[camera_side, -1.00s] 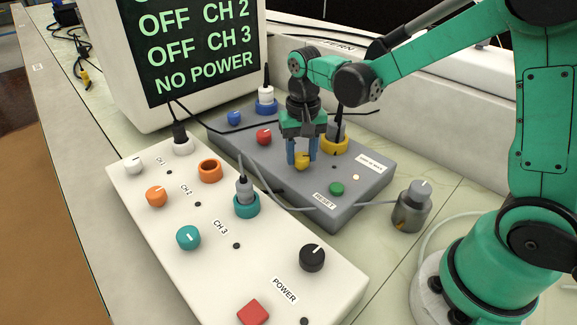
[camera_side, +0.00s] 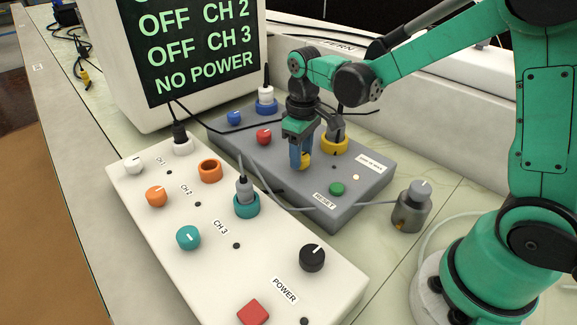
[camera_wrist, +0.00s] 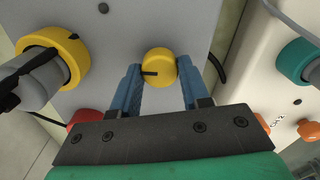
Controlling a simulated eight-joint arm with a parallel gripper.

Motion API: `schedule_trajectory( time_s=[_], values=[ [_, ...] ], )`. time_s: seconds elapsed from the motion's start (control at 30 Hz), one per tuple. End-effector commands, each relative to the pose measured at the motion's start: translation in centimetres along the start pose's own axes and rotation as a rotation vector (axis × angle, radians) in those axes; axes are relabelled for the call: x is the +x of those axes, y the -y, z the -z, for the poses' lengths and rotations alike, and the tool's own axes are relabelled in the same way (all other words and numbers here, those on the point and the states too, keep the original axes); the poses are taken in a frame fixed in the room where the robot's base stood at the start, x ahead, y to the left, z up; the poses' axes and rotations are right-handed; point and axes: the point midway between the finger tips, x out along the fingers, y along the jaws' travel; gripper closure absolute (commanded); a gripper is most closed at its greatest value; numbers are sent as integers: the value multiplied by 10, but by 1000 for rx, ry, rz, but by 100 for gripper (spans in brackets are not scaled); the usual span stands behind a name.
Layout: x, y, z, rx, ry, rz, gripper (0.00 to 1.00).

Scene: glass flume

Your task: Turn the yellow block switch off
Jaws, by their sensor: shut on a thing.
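The yellow block switch (camera_side: 304,160) is a round yellow knob on the grey box (camera_side: 352,200). In the wrist view the knob (camera_wrist: 160,68) sits between my two blue fingers, with a dark pointer line on its left side. My gripper (camera_side: 300,157) points down over the grey box and is shut on the knob. In the side view the fingers hide part of the knob. The wrist view shows my gripper (camera_wrist: 160,82) from behind, with a finger on each side of the knob.
A yellow socket (camera_side: 335,145) with a plug stands just behind my gripper. The white box (camera_side: 270,270) lies in front. A monitor (camera_side: 120,90) reads "NO POWER". Cables cross between the boxes.

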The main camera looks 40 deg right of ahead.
Motion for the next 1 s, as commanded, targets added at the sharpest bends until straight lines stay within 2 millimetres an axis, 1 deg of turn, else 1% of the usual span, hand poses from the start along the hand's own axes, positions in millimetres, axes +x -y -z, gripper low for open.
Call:
schedule_trajectory(
  time_s=[0.23, 0.6, 0.63, 0.73, 1.0],
  values=[
    [0, 0, 0, -41, 1, 0, 100],
    [0, 0, 0, -45, 1, 0, 100],
    [0, 0, 0, -44, 1, 0, 57],
    [0, 0, 0, -44, 0, 0, 28],
    [0, 0, 0, -43, 0, 0, 28]
  ],
)
